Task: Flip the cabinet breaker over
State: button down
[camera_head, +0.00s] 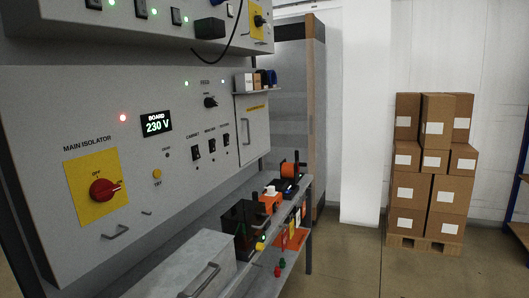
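The cabinet breaker (196,153) is a small black switch on the grey panel (60,130), under a label that reads CABINET. It is the leftmost of three like switches in a row, with a second breaker (211,146) and a third breaker (226,139) to its right. Its lever is too small to tell up from down. My gripper is not in view.
Left of the breakers are a 230 V display (156,123) and a red main isolator knob (104,190) on a yellow plate. Below, a bench (225,215) holds tools and boxes. Stacked cartons (430,175) stand right, with clear floor (345,265) before them.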

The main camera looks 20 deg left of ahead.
aim_at(196, 150)
jog(key=z, duration=0.2)
jog(key=i, duration=1.25)
jog(key=u, duration=0.45)
jog(key=i, duration=1.6)
jog(key=u, duration=0.65)
